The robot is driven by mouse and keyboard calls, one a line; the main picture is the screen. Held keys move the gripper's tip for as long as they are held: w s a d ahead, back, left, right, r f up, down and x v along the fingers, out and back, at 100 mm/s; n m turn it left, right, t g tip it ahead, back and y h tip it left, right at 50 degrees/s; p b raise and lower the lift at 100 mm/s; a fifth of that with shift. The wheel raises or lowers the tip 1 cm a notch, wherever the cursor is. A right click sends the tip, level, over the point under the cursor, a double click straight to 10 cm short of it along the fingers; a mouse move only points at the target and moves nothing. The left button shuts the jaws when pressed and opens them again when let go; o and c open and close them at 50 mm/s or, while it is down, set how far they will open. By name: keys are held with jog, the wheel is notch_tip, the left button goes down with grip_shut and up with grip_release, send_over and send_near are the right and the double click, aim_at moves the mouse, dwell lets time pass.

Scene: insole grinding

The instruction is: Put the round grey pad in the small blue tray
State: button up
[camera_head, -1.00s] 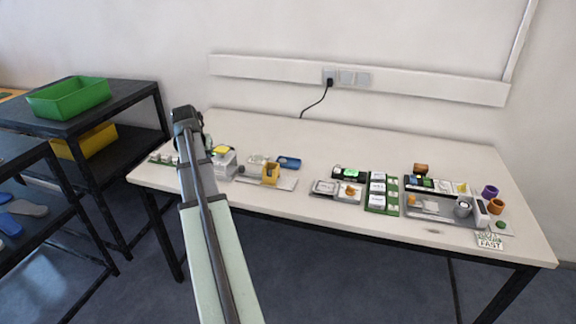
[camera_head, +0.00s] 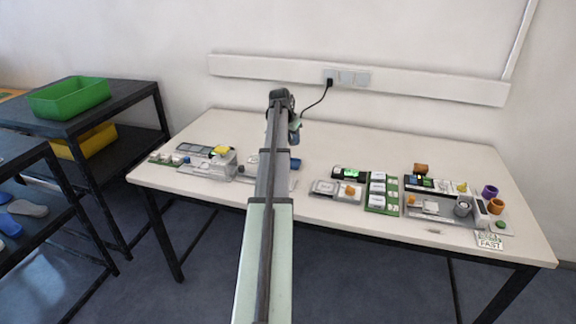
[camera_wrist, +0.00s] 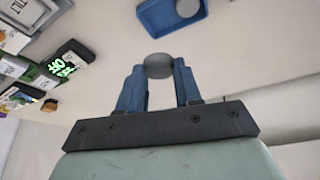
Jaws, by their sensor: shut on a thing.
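My gripper (camera_wrist: 159,75) has blue fingers and is shut on the round grey pad (camera_wrist: 158,65), which sits between the fingertips in the wrist view. The small blue tray (camera_wrist: 156,20) is at the top of the wrist view, beyond and apart from the held pad. Another round grey piece (camera_wrist: 187,8) lies in the tray. In the head view the tray (camera_head: 295,164) shows just right of my arm, partly hidden by it. My gripper (camera_head: 296,127) is above the table there; the pad cannot be made out in that view.
Grey plates with parts (camera_head: 338,191) and green trays with white boxes (camera_head: 382,192) stand to the right. A clear box with a yellow top (camera_head: 222,162) stands to the left. The table's back strip (camera_head: 400,140) is clear. A black cable (camera_head: 318,104) hangs at the wall.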

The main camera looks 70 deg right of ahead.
jog(key=shift+d+r+m, duration=0.1)
jog(key=shift+d+m, duration=0.3)
jog(key=shift+d, duration=0.3)
jog(key=shift+g, duration=0.3)
notch_tip(320, 180, down, 10)
jog(key=shift+a+f, duration=0.1)
jog(key=shift+f, duration=0.5)
jog(key=o, duration=0.8)
jog(key=shift+a+f+m, duration=0.1)
jog(key=shift+f+m, duration=0.05)
jog(key=shift+m, duration=0.15)
jog(key=shift+r, duration=0.4)
jog(key=v, duration=1.2)
jog(key=shift+d+r, duration=0.25)
jog(key=shift+r, duration=0.15)
